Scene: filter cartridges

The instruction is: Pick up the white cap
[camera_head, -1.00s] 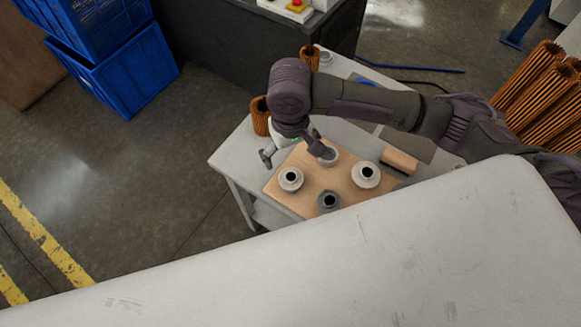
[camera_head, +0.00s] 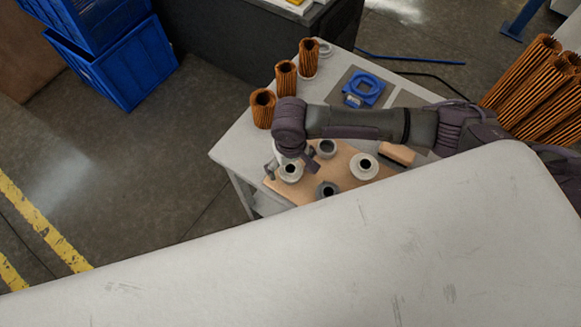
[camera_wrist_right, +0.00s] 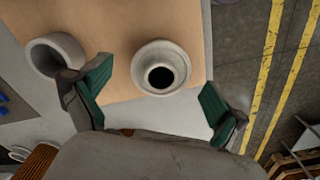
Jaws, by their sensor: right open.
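A white cap (camera_head: 290,173) with a dark centre hole sits on a tan board (camera_head: 345,181) near its left edge. My right gripper (camera_head: 291,164) is above it, open and empty. In the right wrist view the same cap (camera_wrist_right: 160,50) lies between and just beyond the two green-padded fingers (camera_wrist_right: 157,98), apart from both. Another white cap (camera_head: 364,160) sits further right on the board. A grey ring-like cap (camera_head: 327,148) is behind, and a darker grey one (camera_head: 327,190) is in front, partly hidden by the pale surface. My left gripper is not in view.
Several orange pleated filters (camera_head: 262,110) stand along the table's far left edge. A blue part (camera_head: 364,89) lies on a grey mat. A large pale surface (camera_head: 330,250) fills the foreground. Blue crates (camera_head: 115,62) stand on the floor at left.

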